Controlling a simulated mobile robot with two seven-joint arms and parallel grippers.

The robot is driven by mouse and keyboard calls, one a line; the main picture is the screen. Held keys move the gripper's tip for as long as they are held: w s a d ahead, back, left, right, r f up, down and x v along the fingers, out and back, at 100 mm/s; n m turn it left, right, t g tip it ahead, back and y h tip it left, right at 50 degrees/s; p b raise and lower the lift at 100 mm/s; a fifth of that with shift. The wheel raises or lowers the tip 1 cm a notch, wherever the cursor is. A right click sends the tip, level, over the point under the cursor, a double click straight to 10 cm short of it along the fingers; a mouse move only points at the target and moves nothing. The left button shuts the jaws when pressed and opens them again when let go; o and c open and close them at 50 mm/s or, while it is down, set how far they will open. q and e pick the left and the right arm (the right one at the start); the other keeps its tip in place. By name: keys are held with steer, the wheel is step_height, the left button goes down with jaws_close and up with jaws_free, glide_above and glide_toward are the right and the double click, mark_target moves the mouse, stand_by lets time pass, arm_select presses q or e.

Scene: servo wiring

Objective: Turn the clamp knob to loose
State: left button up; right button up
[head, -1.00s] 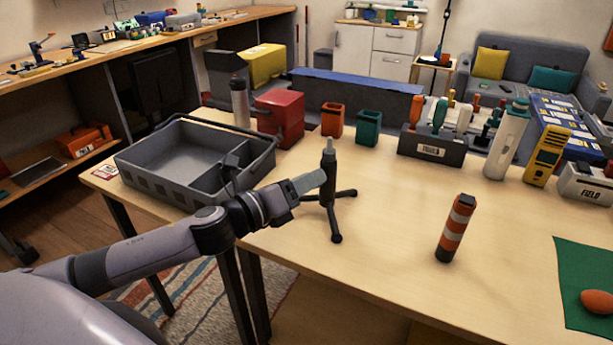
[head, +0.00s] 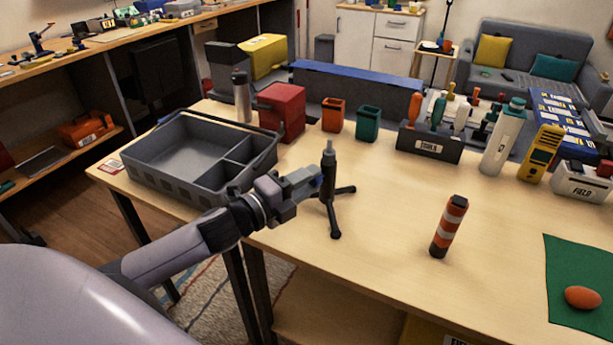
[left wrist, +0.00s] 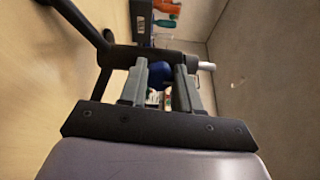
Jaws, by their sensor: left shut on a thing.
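A black tripod stand (head: 328,172) stands upright on the table with its legs spread, and it also shows sideways in the left wrist view (left wrist: 182,59). Its blue clamp knob (left wrist: 157,75) sits on the side of the post, between my fingers. A bit of the blue shows in the head view, beside the post. My left gripper (head: 313,181) reaches in from the left at knob height and is shut on the knob. In the left wrist view its two grey fingers (left wrist: 160,88) flank the knob, partly hiding it. My right gripper is not in view.
A grey divided tray (head: 160,181) lies left, behind my left arm. A red box (head: 283,112), orange cup (head: 333,115) and green cup (head: 368,123) stand behind.

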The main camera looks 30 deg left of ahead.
arm_select(q)
steer(key=shift+n, duration=0.5)
steer(key=o, duration=1.1)
steer(key=shift+s, duration=0.1)
steer(key=v, duration=0.5)
steer(key=shift+f+b, duration=0.1)
steer(key=shift+b, duration=0.2)
steer(key=shift+v, duration=1)
